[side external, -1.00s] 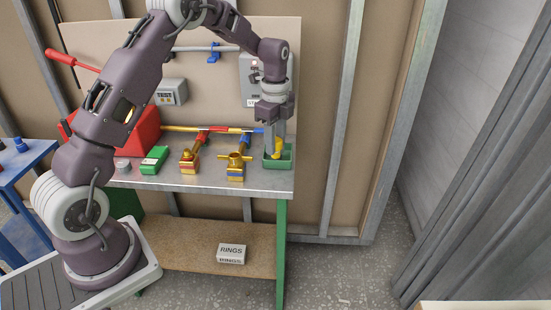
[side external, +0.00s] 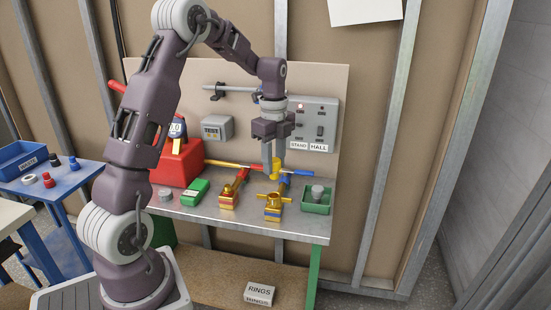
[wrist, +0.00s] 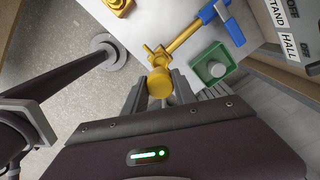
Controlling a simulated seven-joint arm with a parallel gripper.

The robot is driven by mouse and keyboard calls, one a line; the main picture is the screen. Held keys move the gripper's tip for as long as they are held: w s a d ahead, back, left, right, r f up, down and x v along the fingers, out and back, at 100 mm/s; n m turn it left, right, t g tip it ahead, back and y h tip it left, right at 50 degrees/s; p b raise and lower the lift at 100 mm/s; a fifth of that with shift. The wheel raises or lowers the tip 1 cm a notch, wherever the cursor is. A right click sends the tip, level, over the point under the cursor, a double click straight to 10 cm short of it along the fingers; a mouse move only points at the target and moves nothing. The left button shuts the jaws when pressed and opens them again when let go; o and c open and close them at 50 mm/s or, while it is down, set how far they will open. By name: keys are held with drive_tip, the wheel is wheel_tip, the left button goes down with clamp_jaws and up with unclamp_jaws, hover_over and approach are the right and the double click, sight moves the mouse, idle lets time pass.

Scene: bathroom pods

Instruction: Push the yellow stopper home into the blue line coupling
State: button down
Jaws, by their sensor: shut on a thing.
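My gripper (side external: 273,160) is shut on the yellow stopper (side external: 276,171) and holds it upright above the bench. In the wrist view the stopper (wrist: 159,86) sits between the two fingers. The blue line coupling (side external: 273,208) is a brass fitting with side wings on the bench, just below the stopper, and a gap shows between them. In the wrist view the coupling (wrist: 150,52) is partly hidden behind the stopper. Its opening cannot be seen. The blue line (side external: 284,186) runs back from it toward the board.
A green tray (side external: 318,209) with a grey stopper (side external: 317,192) stands right of the coupling. A second brass coupling (side external: 228,201) on a red line is to the left, beside a green box (side external: 195,192) and a red case (side external: 178,165). A switch panel (side external: 316,120) is behind my gripper.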

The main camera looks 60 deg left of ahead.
sight(274, 178)
drive_tip(key=shift+f, duration=2.35)
drive_tip(key=shift+f, duration=1.65)
drive_tip(key=c, duration=0.9)
unclamp_jaws()
wheel_tip(274, 178, up, 7)
drive_tip(key=shift+r, duration=0.1)
